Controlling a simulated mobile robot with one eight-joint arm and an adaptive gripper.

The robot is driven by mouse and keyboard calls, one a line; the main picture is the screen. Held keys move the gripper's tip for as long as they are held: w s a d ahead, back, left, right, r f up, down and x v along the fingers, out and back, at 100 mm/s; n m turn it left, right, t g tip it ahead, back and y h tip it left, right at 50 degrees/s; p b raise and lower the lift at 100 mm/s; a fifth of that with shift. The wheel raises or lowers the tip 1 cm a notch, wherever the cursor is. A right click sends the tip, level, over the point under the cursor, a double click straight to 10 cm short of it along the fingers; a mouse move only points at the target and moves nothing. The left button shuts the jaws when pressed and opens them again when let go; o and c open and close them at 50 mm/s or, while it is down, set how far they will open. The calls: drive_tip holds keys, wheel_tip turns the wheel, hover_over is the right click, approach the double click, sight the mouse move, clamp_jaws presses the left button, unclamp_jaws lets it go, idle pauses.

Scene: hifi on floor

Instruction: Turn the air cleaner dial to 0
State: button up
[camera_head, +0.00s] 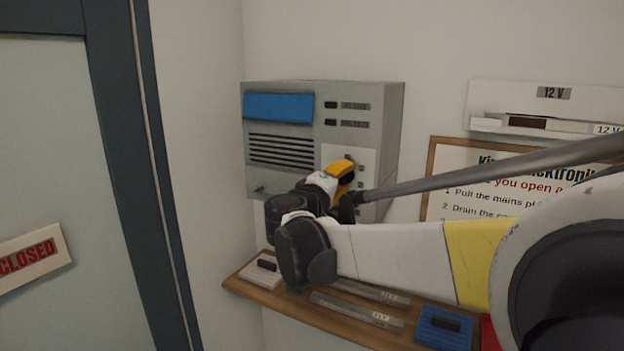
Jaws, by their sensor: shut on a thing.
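The air cleaner (385,115) is a grey box against the wall, with a blue panel, dark vent slots and two small labelled switches on its front. A pale dial plate (330,152) shows at its lower right front. My gripper (350,198) is at this plate, shut on the dial, which is mostly hidden behind the gripper and wrist. The number that the dial points to cannot be read.
A wooden shelf (240,287) below holds grey bars (357,311), a blue block (444,327) and a white switch piece (262,272). A framed notice (470,200) and a 12 V rack (490,95) are at right. A dark door frame (125,150) and a CLOSED sign (35,262) are at left.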

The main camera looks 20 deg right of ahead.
drive_tip(key=shift+n, duration=1.4)
drive_tip(key=o, duration=1.2)
drive_tip(key=shift+d, duration=0.1)
drive_tip(key=shift+c, duration=0.2)
drive_tip(key=v, duration=1.2)
